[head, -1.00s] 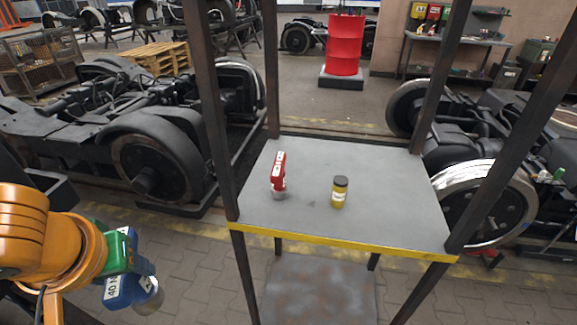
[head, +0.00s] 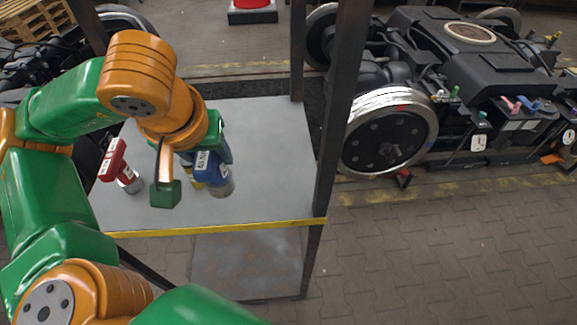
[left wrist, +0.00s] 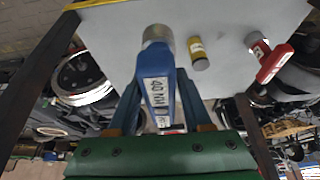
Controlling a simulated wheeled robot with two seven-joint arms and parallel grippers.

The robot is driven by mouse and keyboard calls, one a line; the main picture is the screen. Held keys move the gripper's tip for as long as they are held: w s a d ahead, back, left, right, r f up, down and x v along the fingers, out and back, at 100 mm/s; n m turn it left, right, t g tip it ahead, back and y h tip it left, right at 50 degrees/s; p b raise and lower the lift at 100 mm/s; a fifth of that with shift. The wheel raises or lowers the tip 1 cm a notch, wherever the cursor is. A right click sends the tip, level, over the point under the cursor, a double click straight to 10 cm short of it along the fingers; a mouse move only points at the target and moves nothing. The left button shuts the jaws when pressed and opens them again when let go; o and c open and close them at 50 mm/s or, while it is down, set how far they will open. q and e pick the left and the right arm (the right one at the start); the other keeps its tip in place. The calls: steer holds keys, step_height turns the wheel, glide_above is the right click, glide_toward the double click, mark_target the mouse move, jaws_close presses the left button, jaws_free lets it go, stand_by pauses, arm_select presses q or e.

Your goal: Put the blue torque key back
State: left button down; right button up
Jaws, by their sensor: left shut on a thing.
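My left gripper (head: 208,156) is shut on the blue torque key (head: 217,180), which has a white "40 NM" label and a silver end. The left wrist view shows the key (left wrist: 158,82) between the two fingers of that gripper (left wrist: 160,112). The key is over the grey top shelf (head: 265,145), silver end down; I cannot tell whether it touches. A red key (head: 116,162) stands on the shelf to the left. My right gripper is not in view.
Dark posts (head: 340,110) rise at the shelf corners, and a yellow strip (head: 270,225) marks its front edge. A lower shelf (head: 245,265) lies beneath. A bogie (head: 440,60) with a bright wheel stands right, with small coloured handles. The shelf's right part is clear.

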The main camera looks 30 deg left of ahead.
arm_select(q)
steer(key=w+f, duration=1.2)
steer(key=shift+w+f+b, duration=0.1)
steer(key=shift+f+b, duration=0.25)
steer(key=shift+f, duration=0.15)
steer(key=shift+c, duration=1.7)
jaws_free()
steer(key=shift+r, duration=0.1)
